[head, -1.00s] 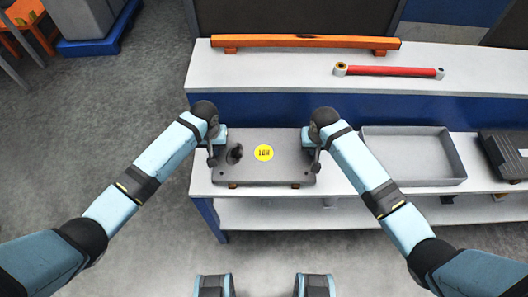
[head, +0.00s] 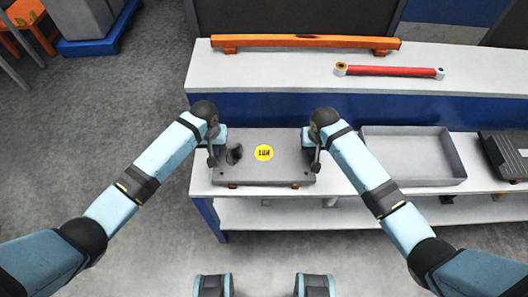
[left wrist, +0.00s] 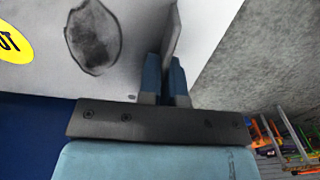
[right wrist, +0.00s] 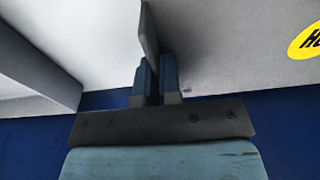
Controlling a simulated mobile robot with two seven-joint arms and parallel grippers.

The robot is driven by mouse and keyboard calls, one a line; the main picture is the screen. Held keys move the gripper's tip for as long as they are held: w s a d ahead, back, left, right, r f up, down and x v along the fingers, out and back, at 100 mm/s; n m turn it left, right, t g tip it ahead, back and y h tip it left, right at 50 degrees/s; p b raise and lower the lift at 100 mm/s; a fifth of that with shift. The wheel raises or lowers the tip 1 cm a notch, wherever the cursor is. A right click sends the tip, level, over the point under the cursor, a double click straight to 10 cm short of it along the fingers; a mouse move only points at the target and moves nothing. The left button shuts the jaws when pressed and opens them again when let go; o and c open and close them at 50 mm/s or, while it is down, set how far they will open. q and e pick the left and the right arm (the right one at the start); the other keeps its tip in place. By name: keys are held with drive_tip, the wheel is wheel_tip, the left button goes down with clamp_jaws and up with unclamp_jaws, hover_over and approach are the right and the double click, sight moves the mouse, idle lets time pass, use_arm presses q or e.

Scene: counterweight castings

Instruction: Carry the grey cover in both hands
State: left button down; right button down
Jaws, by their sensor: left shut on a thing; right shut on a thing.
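The grey cover (head: 270,173) is a flat plate with a yellow label (head: 264,152) and a dark patch (head: 235,154) left of it. It lies level over the front part of the white bench; I cannot tell whether it touches what is under it. My left gripper (head: 212,157) is shut on an upright tab at the cover's left side. My right gripper (head: 316,159) is shut on a matching tab at the right side. Both wrist views show a thin tab between the fingers, in the left (left wrist: 168,72) and in the right (right wrist: 151,70).
A shallow grey tray (head: 458,169) stands right of the cover, with a dark object (head: 502,152) beyond it. An orange beam (head: 310,42) and a red cylinder (head: 390,71) lie on the raised back shelf. Small orange pieces (head: 293,186) show under the cover's front edge. Open floor lies left.

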use_arm(q)
drive_tip(key=shift+w+r, duration=0.1)
drive_tip(key=shift+r, duration=0.1)
use_arm(e)
drive_tip(key=shift+w+r, duration=0.1)
drive_tip(key=shift+r, duration=0.1)
